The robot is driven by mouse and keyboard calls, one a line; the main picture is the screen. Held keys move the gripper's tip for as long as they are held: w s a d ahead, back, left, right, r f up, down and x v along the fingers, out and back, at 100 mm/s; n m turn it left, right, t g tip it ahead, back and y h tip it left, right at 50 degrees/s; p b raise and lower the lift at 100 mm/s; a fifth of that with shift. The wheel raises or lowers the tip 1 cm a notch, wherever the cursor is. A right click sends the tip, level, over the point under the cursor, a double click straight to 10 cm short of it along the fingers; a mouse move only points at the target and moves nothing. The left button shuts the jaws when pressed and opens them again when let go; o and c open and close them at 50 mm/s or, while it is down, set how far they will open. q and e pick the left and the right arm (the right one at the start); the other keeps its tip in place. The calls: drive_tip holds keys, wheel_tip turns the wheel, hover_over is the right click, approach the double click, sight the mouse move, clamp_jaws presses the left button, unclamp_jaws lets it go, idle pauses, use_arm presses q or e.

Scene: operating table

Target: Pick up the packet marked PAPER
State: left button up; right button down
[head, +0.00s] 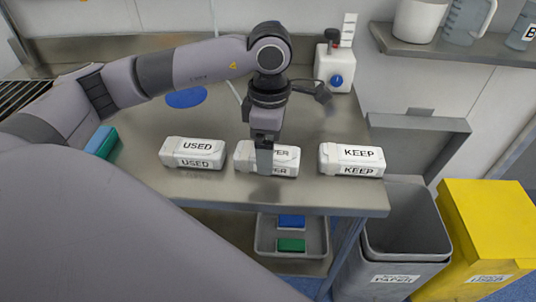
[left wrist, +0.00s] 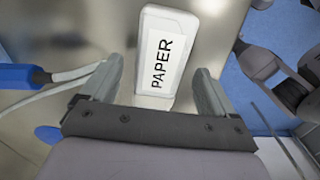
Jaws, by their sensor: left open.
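The packet marked PAPER (head: 286,160) is a white box lying on the metal table, between two similar packets. My left gripper (head: 264,168) is directly over it in the head view and hides part of its label. In the left wrist view the PAPER packet (left wrist: 165,50) lies ahead, with its near end between the open fingers of my left gripper (left wrist: 160,88). The fingers appear apart from the packet's sides. My right gripper is not in view.
A packet marked USED (head: 194,153) lies to the left and one marked KEEP (head: 352,160) to the right. A white bottle (head: 333,68) stands at the back. Right of the table are a grey bin (head: 405,245) and a yellow bin (head: 485,235). A tray (head: 265,235) sits below.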

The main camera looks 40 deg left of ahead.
use_arm(q)
drive_tip(key=shift+f, duration=1.2)
drive_tip(key=c, duration=1.1)
